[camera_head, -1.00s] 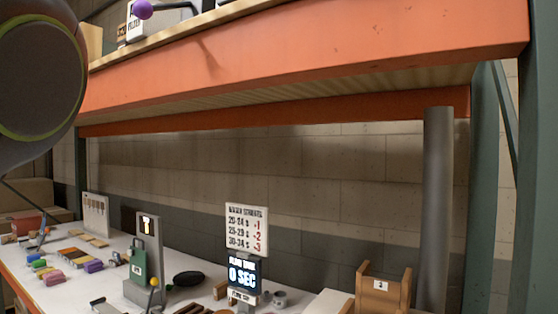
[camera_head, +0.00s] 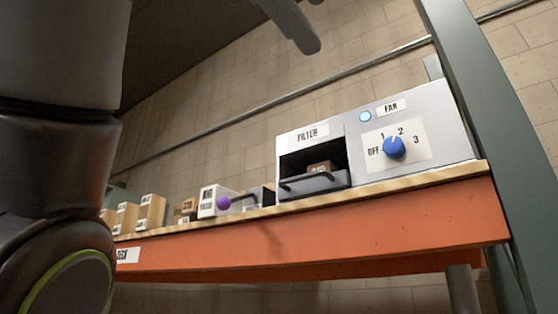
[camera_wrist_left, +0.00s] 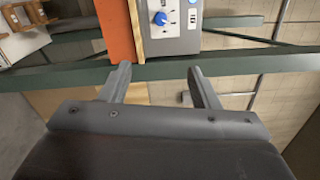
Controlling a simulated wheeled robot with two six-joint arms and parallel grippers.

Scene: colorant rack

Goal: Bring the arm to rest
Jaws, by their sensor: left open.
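My left arm fills the left side of the head view, and one dark finger of my left gripper (camera_head: 300,32) shows at the top edge. In the left wrist view my left gripper (camera_wrist_left: 158,72) has its two fingers well apart with nothing held between them. It is clear of the shelf, facing the end of the rack with the fan box beyond the fingers. My right gripper is in neither view.
Several small boxes stand farther left. A green post (camera_head: 490,130) rises at the right.

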